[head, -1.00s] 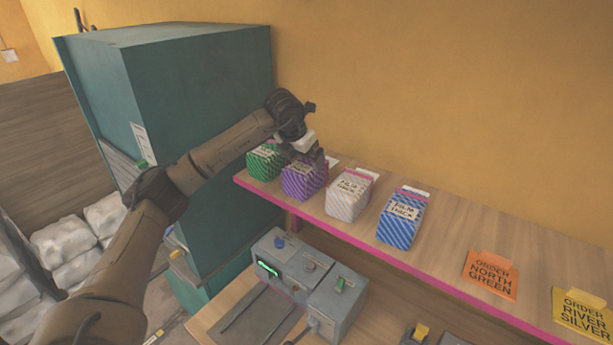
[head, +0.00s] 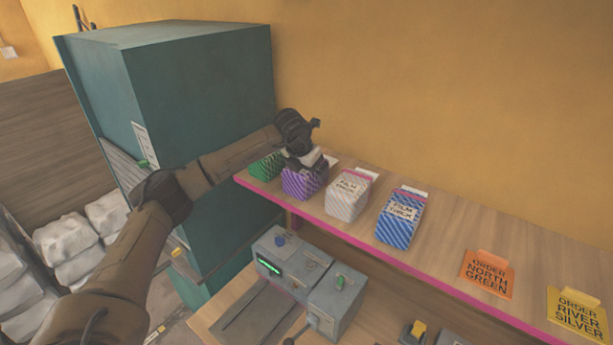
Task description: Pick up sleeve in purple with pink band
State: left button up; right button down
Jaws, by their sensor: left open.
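The purple striped sleeve (head: 303,184) stands on the wooden shelf with the pink front edge, between the green and the white sleeves. My left gripper (head: 305,163) is right over the top of the purple sleeve, pointing down, with its jaws open. The gripper hides the sleeve's upper part and label, so I cannot tell how far the fingers reach around it. The right gripper is not in view.
A white sleeve (head: 349,194) and a blue sleeve (head: 399,219) stand to the right. Order cards (head: 487,274) lie further right. A teal cabinet (head: 205,90) rises at left; a grey control box (head: 310,280) sits below.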

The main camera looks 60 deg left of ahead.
pick_arm(q)
jog(key=shift+f, duration=0.25)
dwell(0.4)
jog(key=c, duration=0.9)
jog(key=shift+o, duration=0.2)
jog(key=shift+r, duration=0.1)
